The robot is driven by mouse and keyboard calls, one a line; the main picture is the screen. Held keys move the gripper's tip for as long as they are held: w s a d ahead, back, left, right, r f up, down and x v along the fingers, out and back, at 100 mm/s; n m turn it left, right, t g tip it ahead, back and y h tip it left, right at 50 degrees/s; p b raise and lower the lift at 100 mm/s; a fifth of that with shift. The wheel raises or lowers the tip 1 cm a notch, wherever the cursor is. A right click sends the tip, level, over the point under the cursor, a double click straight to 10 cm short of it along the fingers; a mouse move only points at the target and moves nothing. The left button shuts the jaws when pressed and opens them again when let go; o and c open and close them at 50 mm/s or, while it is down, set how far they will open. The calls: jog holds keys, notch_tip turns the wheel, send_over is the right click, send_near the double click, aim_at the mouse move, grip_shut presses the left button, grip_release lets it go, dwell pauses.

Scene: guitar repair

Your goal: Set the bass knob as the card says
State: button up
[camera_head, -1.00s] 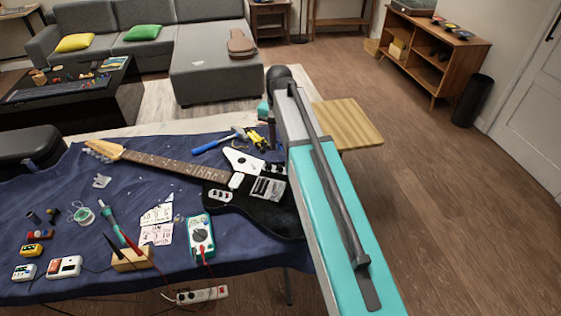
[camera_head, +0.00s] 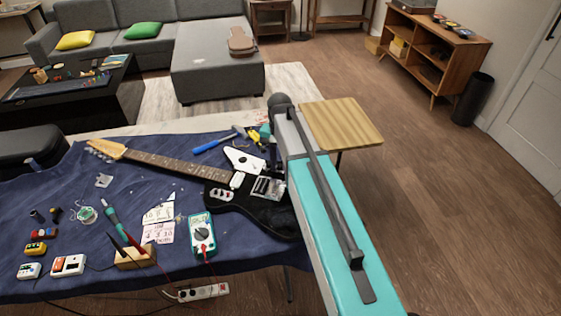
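Two cards with dark markings, an upper one (camera_head: 158,213) and a lower one (camera_head: 158,233), lie on the blue cloth; their writing is too small to read. A black electric guitar (camera_head: 232,200) with a white pickguard lies on the cloth. No bass knob can be made out; small controls near the guitar's right end are partly hidden by my arm. My gripper (camera_head: 271,158) is a small dark shape above the guitar's right end. It is partly hidden behind my arm, and its fingers cannot be made out.
A teal multimeter (camera_head: 202,235), a wooden holder (camera_head: 134,257) with an iron and probes, a solder spool (camera_head: 87,215) and several small boxes (camera_head: 68,265) crowd the cloth. A wooden-topped table (camera_head: 342,122) stands right; open floor lies beyond.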

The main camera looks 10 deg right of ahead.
grip_shut()
jog(key=shift+n, duration=0.4)
jog(key=n, duration=0.7)
jog(key=shift+n, duration=0.4)
jog(key=n, duration=1.1)
jog(key=shift+w, duration=0.1)
